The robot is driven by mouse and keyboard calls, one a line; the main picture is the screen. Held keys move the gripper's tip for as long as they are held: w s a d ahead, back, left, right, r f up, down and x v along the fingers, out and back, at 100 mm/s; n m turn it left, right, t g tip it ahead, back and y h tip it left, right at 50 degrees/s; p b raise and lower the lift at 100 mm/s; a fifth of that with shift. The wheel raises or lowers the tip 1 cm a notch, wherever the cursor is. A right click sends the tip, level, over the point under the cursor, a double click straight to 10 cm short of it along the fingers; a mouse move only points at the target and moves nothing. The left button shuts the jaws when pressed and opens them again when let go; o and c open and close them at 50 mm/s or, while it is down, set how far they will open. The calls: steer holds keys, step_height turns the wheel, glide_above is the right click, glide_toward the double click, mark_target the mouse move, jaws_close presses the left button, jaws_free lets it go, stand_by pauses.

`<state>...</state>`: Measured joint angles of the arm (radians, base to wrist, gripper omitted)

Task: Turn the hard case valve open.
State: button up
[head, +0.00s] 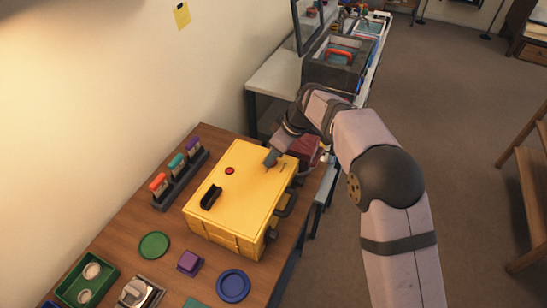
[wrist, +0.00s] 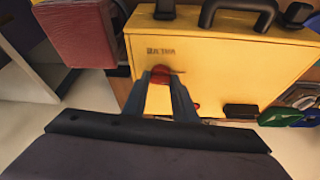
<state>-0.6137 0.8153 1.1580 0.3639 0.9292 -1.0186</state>
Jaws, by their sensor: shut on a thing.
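The yellow hard case (head: 240,206) lies flat on the wooden table, its lid facing up. My gripper (head: 268,163) points down at the lid near its far right part. In the wrist view, my gripper (wrist: 161,76) is shut on a small red knob, which looks like the valve (wrist: 160,70). A thin mark on the lid runs beside the knob. The fingers hide part of the knob, and its turn angle cannot be told. A second red round piece (head: 229,170) sits on the lid, apart from the gripper.
A black piece (head: 211,196) stands on the lid. A dark red box (head: 308,151) is close behind the case. A rack with coloured handles (head: 180,179) stands left. A green disc (head: 154,245), purple block (head: 190,262) and blue dish (head: 233,285) lie in front.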

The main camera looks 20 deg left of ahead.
mark_target(283, 167)
steer(key=shift+w+n+g, duration=0.1)
steer(key=shift+n+g, duration=0.2)
steer(key=shift+n, duration=0.3)
steer(key=o, duration=1)
steer(key=shift+o, duration=0.2)
steer(key=shift+r, duration=0.1)
steer(key=b+v, duration=0.2)
steer(key=v, duration=0.5)
steer(key=shift+d+r, duration=0.1)
